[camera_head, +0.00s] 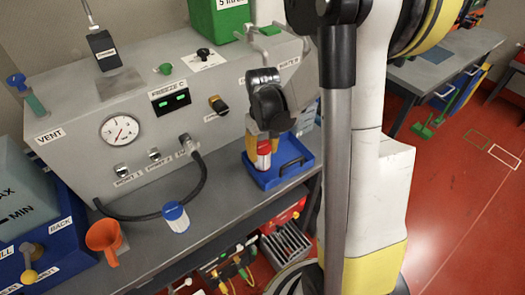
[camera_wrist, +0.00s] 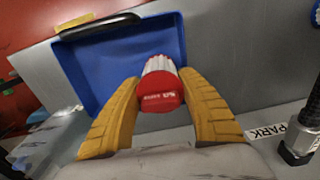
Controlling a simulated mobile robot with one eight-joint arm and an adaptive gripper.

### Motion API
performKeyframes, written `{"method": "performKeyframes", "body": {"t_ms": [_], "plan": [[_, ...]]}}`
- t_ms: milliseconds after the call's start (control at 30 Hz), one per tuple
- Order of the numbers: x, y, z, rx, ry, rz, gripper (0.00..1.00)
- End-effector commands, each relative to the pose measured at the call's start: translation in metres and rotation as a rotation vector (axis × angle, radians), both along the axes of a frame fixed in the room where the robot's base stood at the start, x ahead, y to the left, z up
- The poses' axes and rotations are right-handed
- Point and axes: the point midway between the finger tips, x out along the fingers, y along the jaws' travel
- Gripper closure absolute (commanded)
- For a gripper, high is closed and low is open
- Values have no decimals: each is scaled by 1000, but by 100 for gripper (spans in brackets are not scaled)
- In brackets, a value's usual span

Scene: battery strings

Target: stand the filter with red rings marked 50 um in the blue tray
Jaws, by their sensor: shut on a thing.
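The filter with red rings (camera_head: 264,152) is in my gripper (camera_head: 262,148), over the near left part of the blue tray (camera_head: 268,182) in the head view. In the wrist view the filter (camera_wrist: 160,86) shows a red end with small white print, too small to read, and a white pleated body. The yellow fingers of my gripper (camera_wrist: 160,105) are shut on it from both sides. The blue tray (camera_wrist: 88,75) lies behind it, with its dark handle (camera_wrist: 97,25). In the head view the filter looks upright. I cannot tell whether its lower end touches the tray floor.
A black hose (camera_head: 203,183) loops from the grey panel (camera_head: 70,140) behind. In the wrist view a fitting (camera_wrist: 300,140) is at right beside a PARK label (camera_wrist: 267,132).

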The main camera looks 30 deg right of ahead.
Motion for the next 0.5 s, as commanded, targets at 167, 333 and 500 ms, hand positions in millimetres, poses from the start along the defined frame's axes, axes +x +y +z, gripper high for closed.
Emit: {"method": "performKeyframes", "body": {"t_ms": [167,333,500], "plan": [[0,0,0,0,0,0,96],[0,0,-3,0,0,0,96],[0,0,-7,0,0,0,96]]}}
